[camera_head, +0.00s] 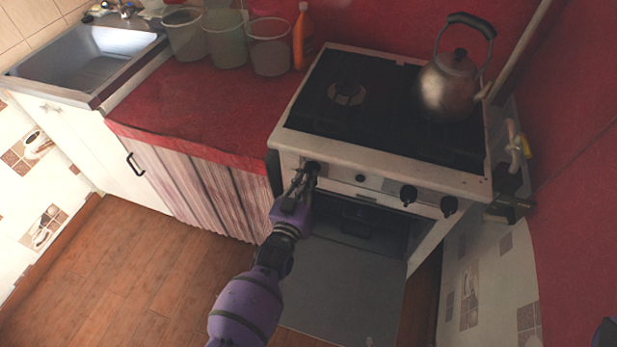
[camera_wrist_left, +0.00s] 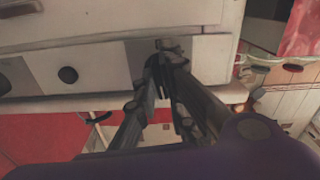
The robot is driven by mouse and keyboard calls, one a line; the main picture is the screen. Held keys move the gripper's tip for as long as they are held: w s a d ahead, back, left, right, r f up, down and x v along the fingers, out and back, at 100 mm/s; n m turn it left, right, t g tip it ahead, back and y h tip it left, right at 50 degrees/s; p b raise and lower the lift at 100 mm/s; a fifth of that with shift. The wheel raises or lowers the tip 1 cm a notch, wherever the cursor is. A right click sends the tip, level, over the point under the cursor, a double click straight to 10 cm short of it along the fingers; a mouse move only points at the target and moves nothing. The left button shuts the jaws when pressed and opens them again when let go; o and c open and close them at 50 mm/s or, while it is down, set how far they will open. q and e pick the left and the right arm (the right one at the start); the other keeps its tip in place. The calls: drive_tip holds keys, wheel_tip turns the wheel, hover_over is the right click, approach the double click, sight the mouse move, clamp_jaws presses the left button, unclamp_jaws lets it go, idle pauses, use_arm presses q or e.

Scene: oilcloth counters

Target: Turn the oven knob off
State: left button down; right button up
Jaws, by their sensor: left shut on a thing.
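The white stove (camera_head: 330,150) stands at the centre of the head view, with a row of dark knobs on its front panel. My left gripper (camera_head: 308,172) reaches up to the left end of that panel and is shut on the leftmost oven knob (camera_head: 314,167). In the left wrist view, the fingers (camera_wrist_left: 165,62) close together at the knob (camera_wrist_left: 172,45) against the panel. The fingers hide part of the knob, and I cannot tell its exact angle. My right gripper is not in view.
Two more knobs (camera_head: 409,195) sit to the right. The oven door (camera_head: 340,290) hangs open below the panel. A kettle (camera_head: 449,85) stands on the hob. Several buckets (camera_head: 270,48) and an orange bottle (camera_head: 303,38) stand on the red counter (camera_head: 200,110). Wooden floor is clear at left.

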use_arm(q)
drive_tip(key=shift+m, duration=0.9)
drive_tip(key=c, duration=1.8)
unclamp_jaws()
drive_tip(key=shift+c, duration=0.2)
